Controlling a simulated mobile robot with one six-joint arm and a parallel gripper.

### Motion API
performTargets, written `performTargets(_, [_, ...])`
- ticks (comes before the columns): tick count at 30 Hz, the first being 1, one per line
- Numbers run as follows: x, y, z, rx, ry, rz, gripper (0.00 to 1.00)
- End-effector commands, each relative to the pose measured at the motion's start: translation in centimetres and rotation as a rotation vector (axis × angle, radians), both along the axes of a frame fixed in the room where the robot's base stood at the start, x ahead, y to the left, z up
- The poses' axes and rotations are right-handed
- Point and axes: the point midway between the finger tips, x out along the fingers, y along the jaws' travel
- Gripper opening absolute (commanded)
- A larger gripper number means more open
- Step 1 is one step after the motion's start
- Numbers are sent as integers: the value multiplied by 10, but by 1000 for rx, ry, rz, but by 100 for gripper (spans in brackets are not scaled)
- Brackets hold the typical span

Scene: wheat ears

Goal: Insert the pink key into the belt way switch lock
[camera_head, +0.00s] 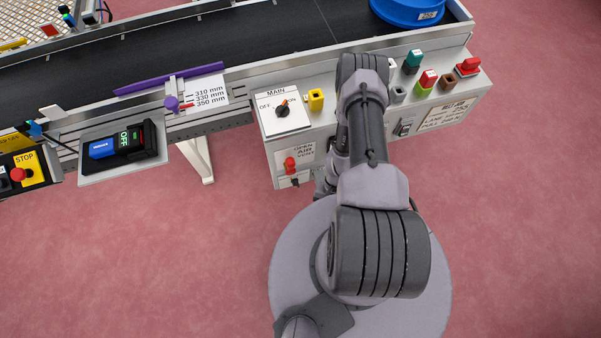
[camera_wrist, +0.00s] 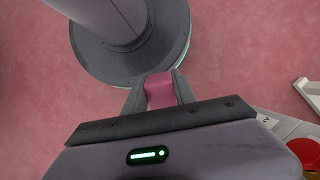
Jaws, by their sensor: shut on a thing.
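In the wrist view my gripper (camera_wrist: 158,88) is shut on the pink key (camera_wrist: 159,92), which shows as a pink piece between the two fingers. The key's tip is not clearly seen. In the head view my own arm hides the gripper and the key. The control panel (camera_head: 275,160) has a MAIN dial, several coloured buttons and labels. I cannot clearly make out the belt way switch lock; a small dark fitting (camera_head: 404,127) sits beside a printed label (camera_head: 443,115) on the panel's front, right of my arm. My arm covers the panel's middle.
A black conveyor belt (camera_head: 250,45) runs behind the panel, with a blue round container (camera_head: 408,12) on it. A yellow block (camera_head: 316,99) stands by the MAIN dial. A red stop button (camera_head: 18,174) and a black box (camera_head: 124,146) are at left. The pink floor in front is clear.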

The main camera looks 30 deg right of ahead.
Motion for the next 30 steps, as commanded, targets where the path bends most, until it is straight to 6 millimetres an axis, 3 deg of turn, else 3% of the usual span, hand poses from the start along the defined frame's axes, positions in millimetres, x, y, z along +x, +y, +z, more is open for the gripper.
performTargets(1, [-8, -9, -29, -44, -43, 73, 0])
performTargets(6, [-11, -42, -103, -163, -214, 326, 0])
performTargets(9, [-5, -53, -137, -203, -307, 459, 0])
performTargets(12, [1, -56, -156, -220, -365, 544, 0])
performTargets(24, [6, -58, -158, -224, -389, 580, 0])
performTargets(30, [27, -63, -161, -224, -389, 580, 0])
